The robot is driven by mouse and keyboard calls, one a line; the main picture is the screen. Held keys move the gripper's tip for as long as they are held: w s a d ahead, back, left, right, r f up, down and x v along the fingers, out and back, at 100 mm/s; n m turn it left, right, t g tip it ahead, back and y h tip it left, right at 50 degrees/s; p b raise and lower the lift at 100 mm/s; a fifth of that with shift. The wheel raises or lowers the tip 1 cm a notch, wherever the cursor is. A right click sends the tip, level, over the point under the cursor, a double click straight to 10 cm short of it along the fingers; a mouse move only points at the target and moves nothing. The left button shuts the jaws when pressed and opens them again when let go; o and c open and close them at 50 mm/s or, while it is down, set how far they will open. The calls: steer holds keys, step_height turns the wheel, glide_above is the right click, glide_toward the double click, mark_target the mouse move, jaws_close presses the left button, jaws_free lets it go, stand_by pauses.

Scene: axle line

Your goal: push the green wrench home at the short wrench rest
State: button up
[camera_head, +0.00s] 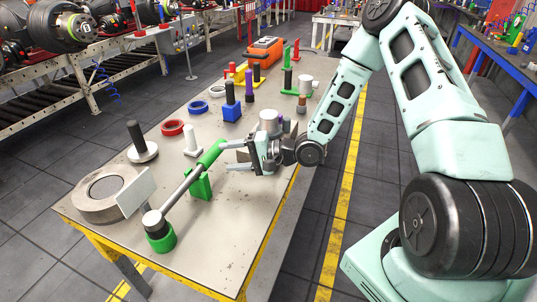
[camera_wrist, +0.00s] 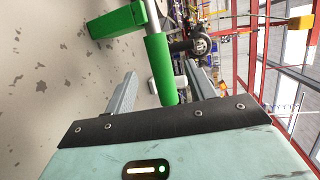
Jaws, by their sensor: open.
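The green wrench has a green handle (camera_head: 211,153) and a grey shaft (camera_head: 181,190). It lies aslant over a green upright support (camera_head: 200,186), which looks like the short wrench rest. Its round grey head sits at a green ring-shaped piece (camera_head: 160,239) near the table's front; how deep it is seated I cannot tell. My gripper (camera_head: 227,156) is open at the handle's far end. In the wrist view the handle (camera_wrist: 160,68) runs between the spread fingers, with no clear contact. The green support (camera_wrist: 118,20) shows beyond it.
A large grey ring (camera_head: 94,207) and a pale upright plate (camera_head: 136,192) stand left of the wrench head. Bare tabletop lies right of the support.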

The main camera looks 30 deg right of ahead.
steer(key=b+v, duration=0.1)
steer(key=v, duration=1.1)
steer(key=shift+s+d, duration=0.2)
steer(key=shift+r, duration=0.15)
steer(key=a+r+n+g+h, duration=0.1)
steer(key=a+n+g+h, duration=0.4)
steer(key=a+n+h, duration=0.5)
steer(key=s+a+r+n+g, duration=0.1)
steer(key=s+a+r+n, duration=0.1)
steer(key=s, duration=0.5)
steer(key=s+a+r+n+g+h, duration=0.1)
steer(key=s+a+r+n+g, duration=0.1)
steer(key=s, duration=0.6)
steer(key=s+a+r+n+g, duration=0.1)
steer(key=s+a+r+n, duration=0.1)
steer(key=s+a, duration=0.3)
steer(key=s+r, duration=0.1)
steer(key=s, duration=0.1)
steer(key=shift+s+a+r+g+h, duration=0.25)
steer(key=shift+s+a+g+h, duration=0.05)
steer(key=shift+s+g, duration=0.1)
